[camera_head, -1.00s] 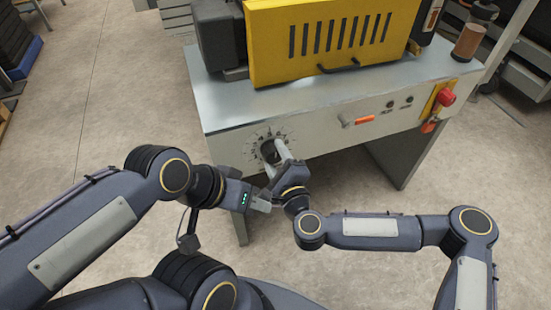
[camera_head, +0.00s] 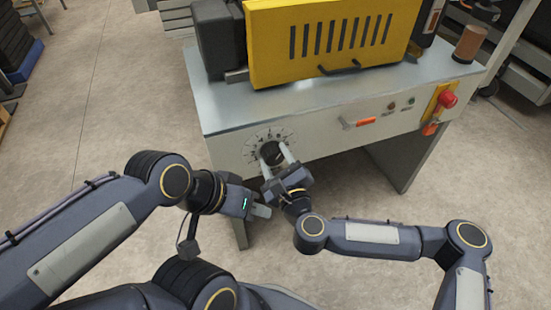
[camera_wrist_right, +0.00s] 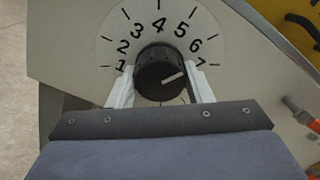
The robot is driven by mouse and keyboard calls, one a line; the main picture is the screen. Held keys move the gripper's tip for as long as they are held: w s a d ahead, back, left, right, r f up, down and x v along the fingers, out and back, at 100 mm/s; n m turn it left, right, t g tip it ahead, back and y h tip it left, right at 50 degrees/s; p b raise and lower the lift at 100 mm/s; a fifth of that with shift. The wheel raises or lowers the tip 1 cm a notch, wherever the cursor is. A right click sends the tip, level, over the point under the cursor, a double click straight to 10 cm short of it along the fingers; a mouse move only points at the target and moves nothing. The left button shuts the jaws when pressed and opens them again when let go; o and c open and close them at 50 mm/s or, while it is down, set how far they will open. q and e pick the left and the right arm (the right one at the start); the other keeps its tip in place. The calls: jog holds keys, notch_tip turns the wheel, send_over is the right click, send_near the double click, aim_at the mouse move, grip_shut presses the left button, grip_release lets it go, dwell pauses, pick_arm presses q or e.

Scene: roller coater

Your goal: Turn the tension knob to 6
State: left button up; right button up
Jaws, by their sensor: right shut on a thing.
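The tension knob (camera_wrist_right: 158,70) is black and ribbed with a white pointer line. It sits at the centre of a dial (camera_wrist_right: 148,14) numbered 1 to 7. The pointer aims right and slightly up, close to the 7. In the head view the knob (camera_head: 271,150) is on the machine's front panel, partly hidden by a finger. My right gripper (camera_wrist_right: 160,78) has one pale finger on each side of the knob and is shut on it; it also shows in the head view (camera_head: 275,162). My left gripper (camera_head: 261,211) is lower left of it, away from the panel; its finger gap is unclear.
The grey machine table (camera_head: 330,104) carries a yellow slotted housing (camera_head: 290,60). On its front are an orange-red handle (camera_head: 362,122), two small indicators (camera_head: 400,104) and a red button (camera_head: 447,98) on a yellow plate. Open floor (camera_head: 110,110) lies left of the machine.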

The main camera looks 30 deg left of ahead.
jog(key=shift+f, duration=0.1)
jog(key=o, duration=1)
jog(key=p+v, duration=0.1)
jog(key=v, duration=0.7)
jog(key=shift+p, duration=0.35)
